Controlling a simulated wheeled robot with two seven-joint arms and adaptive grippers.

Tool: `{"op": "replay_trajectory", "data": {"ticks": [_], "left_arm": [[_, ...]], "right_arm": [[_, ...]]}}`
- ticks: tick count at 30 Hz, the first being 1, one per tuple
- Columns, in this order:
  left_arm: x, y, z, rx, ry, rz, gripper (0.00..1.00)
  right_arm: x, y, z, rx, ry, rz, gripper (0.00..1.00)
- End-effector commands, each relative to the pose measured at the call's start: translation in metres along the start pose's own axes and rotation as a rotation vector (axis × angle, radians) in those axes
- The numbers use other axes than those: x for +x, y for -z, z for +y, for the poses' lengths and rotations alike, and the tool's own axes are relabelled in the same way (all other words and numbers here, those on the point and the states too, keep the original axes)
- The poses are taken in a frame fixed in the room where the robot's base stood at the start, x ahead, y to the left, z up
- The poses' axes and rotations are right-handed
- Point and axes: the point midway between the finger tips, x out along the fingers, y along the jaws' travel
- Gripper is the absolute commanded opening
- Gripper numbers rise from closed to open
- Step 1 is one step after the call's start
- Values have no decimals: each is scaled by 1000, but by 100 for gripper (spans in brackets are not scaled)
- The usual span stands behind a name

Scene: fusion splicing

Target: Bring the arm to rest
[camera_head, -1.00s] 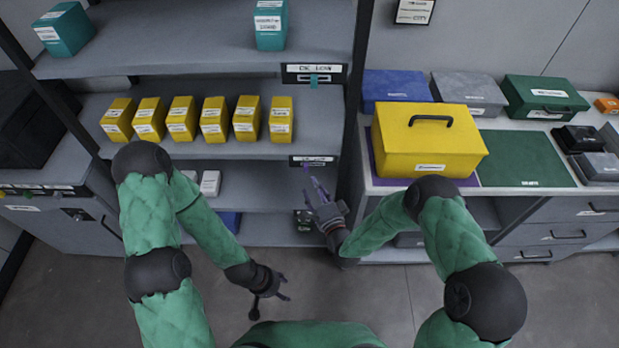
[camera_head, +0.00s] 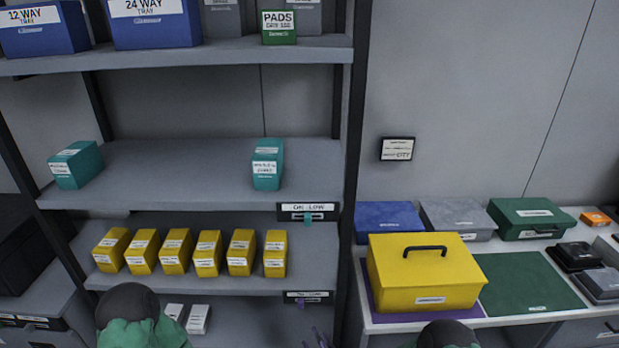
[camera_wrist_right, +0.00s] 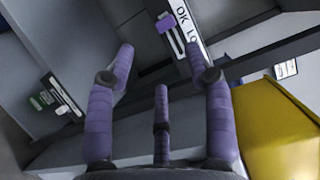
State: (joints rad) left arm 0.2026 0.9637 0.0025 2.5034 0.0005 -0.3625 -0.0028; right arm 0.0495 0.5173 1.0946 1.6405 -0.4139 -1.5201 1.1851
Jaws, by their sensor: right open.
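My right gripper (camera_head: 318,340) shows only as purple fingertips at the bottom edge of the head view, just below the lower shelf label. In the right wrist view its purple fingers (camera_wrist_right: 160,85) are spread open with nothing between them. A purple tab (camera_wrist_right: 166,23) on the "OK LOW" label (camera_wrist_right: 185,25) lies beyond the fingertips, apart from them. The tab also shows in the head view (camera_head: 300,305), under the lower label (camera_head: 308,296). My left gripper is out of the picture; only the top of that arm shows at lower left.
Yellow boxes (camera_head: 207,254) stand in a row on the shelf; teal boxes (camera_head: 267,164) stand on the shelf above. A dark shelf post (camera_head: 352,170) rises right of the labels. A yellow case (camera_head: 424,274) sits on the bench at right, beside a green mat (camera_head: 532,284).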

Motion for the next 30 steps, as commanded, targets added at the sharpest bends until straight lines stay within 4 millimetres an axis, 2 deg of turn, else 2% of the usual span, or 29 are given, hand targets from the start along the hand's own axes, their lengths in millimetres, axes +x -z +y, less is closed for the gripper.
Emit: {"op": "replay_trajectory", "data": {"ticks": [5,8,12,16,21,24,27,30], "left_arm": [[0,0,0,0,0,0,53],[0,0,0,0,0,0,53],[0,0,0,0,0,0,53],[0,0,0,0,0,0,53],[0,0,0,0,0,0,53],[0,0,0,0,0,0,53],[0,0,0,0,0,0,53],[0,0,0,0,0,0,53]], "right_arm": [[-6,10,38,-131,-198,-13,53],[-22,16,71,-249,-384,-62,53],[-61,17,114,-392,-639,-188,53],[-111,11,143,-489,-844,-361,53],[-180,-6,160,-551,-1028,-621,53],[-210,-15,161,-561,-1081,-744,53],[-229,-22,160,-561,-1108,-826,53],[-238,-26,159,-561,-1117,-864,53]]}}
